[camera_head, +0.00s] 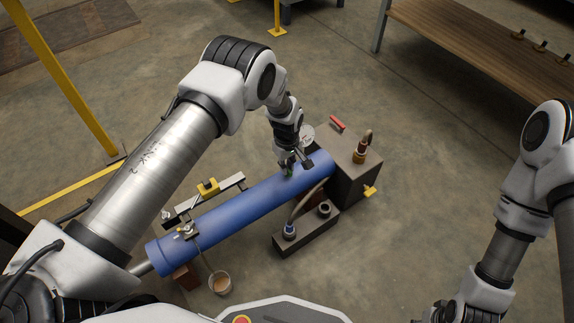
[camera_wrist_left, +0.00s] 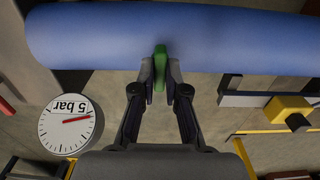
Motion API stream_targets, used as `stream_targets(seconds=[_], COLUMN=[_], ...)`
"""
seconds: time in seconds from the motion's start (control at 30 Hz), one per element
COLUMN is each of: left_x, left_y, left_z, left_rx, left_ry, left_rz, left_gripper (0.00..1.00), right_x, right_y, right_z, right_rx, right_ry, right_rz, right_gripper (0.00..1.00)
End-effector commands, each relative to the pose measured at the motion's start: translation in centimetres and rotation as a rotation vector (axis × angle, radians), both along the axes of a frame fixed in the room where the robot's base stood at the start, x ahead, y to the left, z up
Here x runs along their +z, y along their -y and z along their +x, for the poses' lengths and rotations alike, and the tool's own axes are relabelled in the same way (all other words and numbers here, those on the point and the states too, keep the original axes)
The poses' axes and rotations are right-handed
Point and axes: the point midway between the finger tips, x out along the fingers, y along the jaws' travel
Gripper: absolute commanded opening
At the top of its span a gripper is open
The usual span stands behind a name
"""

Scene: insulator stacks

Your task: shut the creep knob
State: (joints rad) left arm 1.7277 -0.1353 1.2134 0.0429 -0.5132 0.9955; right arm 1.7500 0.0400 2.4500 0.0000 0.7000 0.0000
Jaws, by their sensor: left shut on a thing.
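A small green knob (camera_wrist_left: 160,66), which I take to be the creep knob, sits against the side of a blue pipe (camera_head: 220,214). My left gripper (camera_wrist_left: 160,85) is shut on this knob, with one finger on each side of it. In the head view the left gripper (camera_head: 290,168) reaches down to the pipe near its upper right end, and the fingers mostly hide the knob. The pipe also fills the top of the left wrist view (camera_wrist_left: 100,38). My right arm comes in at the right, with its gripper out of frame.
A round dial (camera_wrist_left: 70,124) marked 5 bar, with a red needle, is beside the left gripper. A dark box (camera_head: 352,182) with a brass fitting (camera_head: 361,152) and a yellow lever (camera_head: 370,191) stands at the pipe's right end. A cup (camera_head: 220,283) sits below the pipe.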

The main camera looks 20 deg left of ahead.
Motion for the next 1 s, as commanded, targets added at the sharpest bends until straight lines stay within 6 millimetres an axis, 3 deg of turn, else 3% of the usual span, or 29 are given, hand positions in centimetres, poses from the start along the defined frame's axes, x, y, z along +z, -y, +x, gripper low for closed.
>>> stream_targets(seconds=[0.37,1.0], left_x=[0.1,0.1], left_y=[0.0,0.0], left_z=[0.0,0.0], left_rx=[-0.152,-0.737], left_ry=[0.0,-0.001], left_rz=[0.0,-0.001], left_gripper=[0.0,0.0], right_x=[0.7,2.3], right_y=[0.0,0.0], right_z=[0.0,0.0], right_rx=[0.0,0.0], right_ry=[0.0,0.0], right_rz=[0.0,0.0], right_gripper=[0.38,0.38])
